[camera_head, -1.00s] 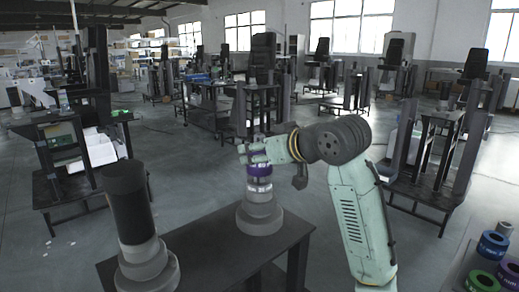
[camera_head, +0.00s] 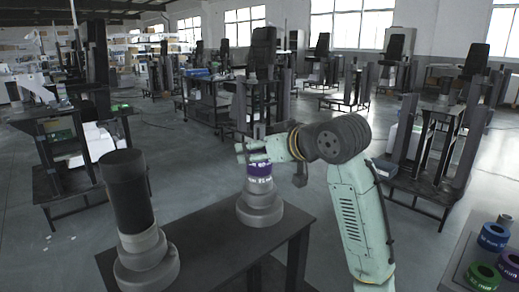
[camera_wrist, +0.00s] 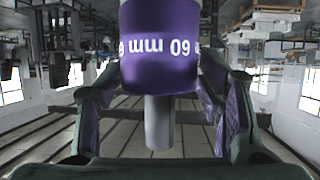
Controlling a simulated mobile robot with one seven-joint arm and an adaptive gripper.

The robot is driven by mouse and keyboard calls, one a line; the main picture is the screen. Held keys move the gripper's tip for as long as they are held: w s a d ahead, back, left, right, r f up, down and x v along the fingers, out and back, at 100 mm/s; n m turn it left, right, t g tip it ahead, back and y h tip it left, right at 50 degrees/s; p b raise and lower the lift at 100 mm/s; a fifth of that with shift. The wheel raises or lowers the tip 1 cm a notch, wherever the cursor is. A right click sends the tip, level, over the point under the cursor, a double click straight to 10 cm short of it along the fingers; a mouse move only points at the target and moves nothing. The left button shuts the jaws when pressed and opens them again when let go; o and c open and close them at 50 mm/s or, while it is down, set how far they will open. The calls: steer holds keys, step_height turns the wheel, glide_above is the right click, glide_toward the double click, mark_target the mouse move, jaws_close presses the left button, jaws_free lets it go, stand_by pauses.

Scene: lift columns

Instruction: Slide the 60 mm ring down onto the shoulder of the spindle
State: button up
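The purple 60 mm ring (camera_head: 259,170) is around the spindle (camera_head: 259,208) on the dark table in the head view. A grey band with small lettering shows just below it, above the wider stepped base. In the wrist view, which is upside down, the purple ring (camera_wrist: 160,60) fills the top middle, and the grey spindle post (camera_wrist: 159,123) sticks out through it. My gripper (camera_wrist: 160,88) has one finger on each side of the ring, seemingly pressed against it. It also shows in the head view (camera_head: 256,152). Whether the ring touches the shoulder is unclear.
A tall black cylinder on a stepped grey base (camera_head: 145,250) stands at the table's left. Blue (camera_head: 493,237), green (camera_head: 482,276) and purple (camera_head: 509,264) rings lie on a surface at the lower right. The dark table (camera_head: 215,240) is bare between the two bases.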

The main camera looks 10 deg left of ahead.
steer(key=shift+o, duration=0.6)
steer(key=shift+f, duration=0.1)
steer(key=v, duration=1.2)
steer(key=shift+d, duration=0.1)
